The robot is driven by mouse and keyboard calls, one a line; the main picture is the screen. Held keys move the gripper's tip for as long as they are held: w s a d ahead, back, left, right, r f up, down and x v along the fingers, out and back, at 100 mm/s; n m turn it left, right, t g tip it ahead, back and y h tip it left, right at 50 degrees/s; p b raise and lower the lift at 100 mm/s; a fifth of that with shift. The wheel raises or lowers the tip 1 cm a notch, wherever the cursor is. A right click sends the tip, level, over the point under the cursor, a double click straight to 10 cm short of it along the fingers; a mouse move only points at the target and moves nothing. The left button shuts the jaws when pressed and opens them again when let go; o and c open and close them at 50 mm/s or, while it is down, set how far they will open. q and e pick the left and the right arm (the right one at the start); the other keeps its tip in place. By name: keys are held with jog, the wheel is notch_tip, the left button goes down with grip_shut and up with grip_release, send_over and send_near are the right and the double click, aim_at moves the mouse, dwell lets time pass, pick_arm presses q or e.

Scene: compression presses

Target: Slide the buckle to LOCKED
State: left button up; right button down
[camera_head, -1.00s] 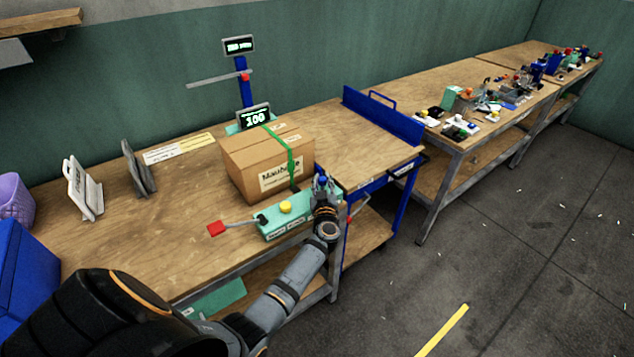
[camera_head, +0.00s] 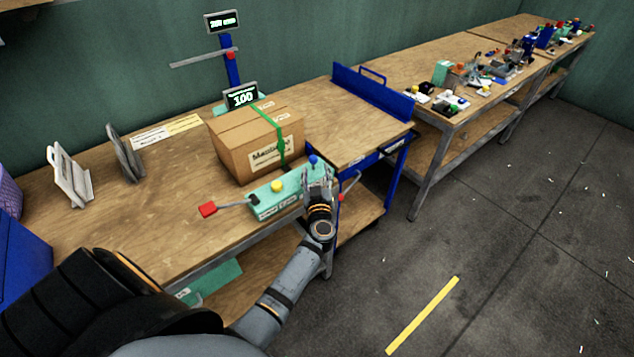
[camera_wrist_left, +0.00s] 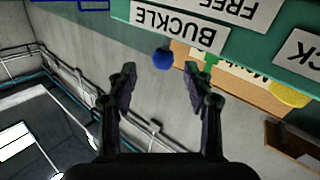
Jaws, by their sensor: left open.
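The teal control box (camera_head: 268,202) sits at the table's front edge, before the strapped carton. It carries a yellow knob (camera_head: 277,186), and a blue knob (camera_head: 313,160) shows at its right end. In the left wrist view the box is upside down, with a BUCKLE label (camera_wrist_left: 178,25), a FREE label (camera_wrist_left: 235,10) and a partly cut-off label. There the blue knob (camera_wrist_left: 163,59) appears between the fingers, beyond their tips. My left gripper (camera_head: 317,172) is open and empty at the box's right end; it also shows in the wrist view (camera_wrist_left: 160,78). My right gripper is out of view.
A carton (camera_head: 258,145) with a green strap stands behind the box. A red-ended lever (camera_head: 208,209) reaches left from the box. A blue-railed section (camera_head: 375,97) lies to the right. The table's left middle is clear.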

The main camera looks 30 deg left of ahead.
pick_arm(q)
jog(key=v, duration=0.5)
jog(key=shift+s+d, duration=0.2)
jog(key=shift+s, duration=0.05)
jog(key=s+d+f+m+h, duration=0.2)
jog(key=d+f+m+h, duration=0.1)
jog(key=f, duration=0.6)
jog(key=s+d+f+m+h, duration=0.1)
jog(key=d+f+m+h, duration=0.15)
jog(key=f, duration=0.55)
jog(key=s+d+f+m+g+h, duration=0.1)
jog(key=s+f+m+g+h, duration=0.15)
jog(key=s+f, duration=0.55)
jog(key=s+f+m+g+h, duration=0.1)
jog(key=s+f+g, duration=0.3)
jog(key=f, duration=0.6)
jog(key=s+a+f+g, duration=0.2)
jog(key=s+f, duration=0.2)
jog(key=s, duration=0.6)
jog(key=s+a+f+g, duration=0.2)
jog(key=s+f+g, duration=0.1)
jog(key=s, duration=0.7)
jog(key=s+a+f+g, duration=0.2)
jog(key=s+f, duration=0.3)
jog(key=s, duration=0.4)
jog(key=shift+s+f, duration=0.35)
jog(key=shift+s, duration=0.05)
